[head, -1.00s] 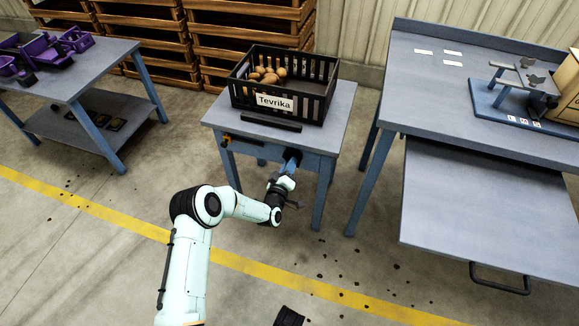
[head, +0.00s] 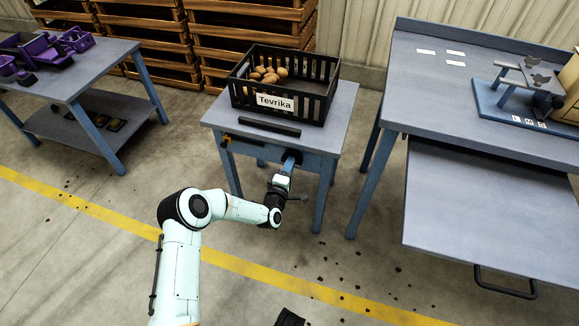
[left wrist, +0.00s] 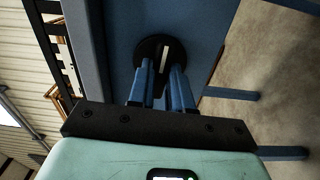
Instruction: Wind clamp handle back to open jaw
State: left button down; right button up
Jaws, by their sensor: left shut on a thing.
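The clamp handle is a black round hub (left wrist: 152,50) with a pale bar across it, on the blue front of the small table. In the head view the clamp handle (head: 292,156) shows as a dark spot, partly hidden by my gripper. My left gripper (head: 288,166) reaches it from the front. In the left wrist view the two blue fingers of my left gripper (left wrist: 160,82) stand on either side of the bar, shut on the handle. A black jaw bar (head: 269,125) lies along the table top's front edge, before the crate.
A black crate (head: 321,105) labelled Tevrika holds several potatoes on the small table (head: 343,110). An orange-black part (head: 226,140) sits at the table's front left. A large bench (head: 440,100) with a pull-out shelf (head: 490,215) stands right. Floor in front is open.

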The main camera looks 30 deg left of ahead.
pick_arm(q)
jog(key=shift+d, duration=0.1)
dwell(0.3)
jog(key=c, duration=1)
grip_release()
jog(key=shift+c, duration=0.2)
jog(key=shift+s, duration=0.1)
jog(key=p+v, duration=0.3)
jog(key=v, duration=1)
jog(key=shift+p, duration=0.35)
pick_arm(e)
jog(key=w+a+r+t, duration=0.1)
jog(key=w+r+t, duration=0.1)
jog(key=w+r, duration=0.3)
jog(key=shift+w+a+r, duration=0.15)
jog(key=shift+w+r, duration=0.25)
jog(key=shift+r, duration=0.15)
pick_arm(q)
jog(key=shift+s+d, duration=0.1)
jog(key=shift+d, duration=0.05)
